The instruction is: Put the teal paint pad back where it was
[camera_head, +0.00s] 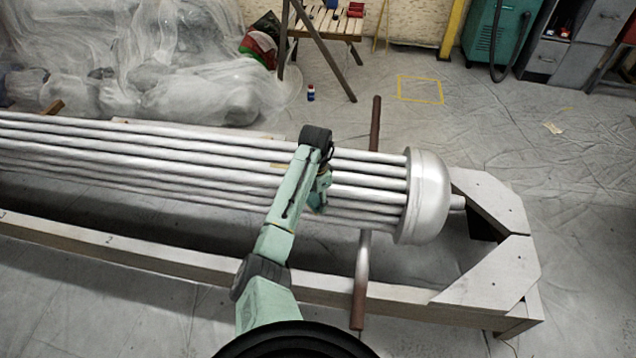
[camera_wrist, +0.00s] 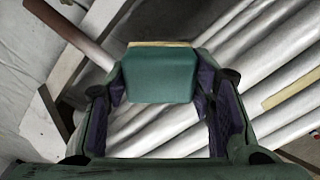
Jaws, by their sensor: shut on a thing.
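The teal paint pad (camera_wrist: 158,75) is a blocky teal piece with a pale yellow strip along its far edge in the wrist view. My gripper (camera_wrist: 160,88) is shut on it, one dark finger on each side. Silver pipes (camera_wrist: 150,125) show beneath the pad; I cannot tell the gap between them. In the head view my gripper (camera_head: 320,192) is over the pipe bundle, left of its domed end cap (camera_head: 428,197). The arm hides much of the gripper there, and the pad is not clear in that view.
A wooden frame (camera_head: 200,262) carries the pipe bundle, and a brown-ended bar (camera_head: 358,315) crosses under it. A pale yellow strip (camera_wrist: 292,90) lies on the pipes. A yellow square outline (camera_head: 420,90) marks clear floor. A small bottle (camera_head: 311,93) stands near a wooden stand (camera_head: 325,22).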

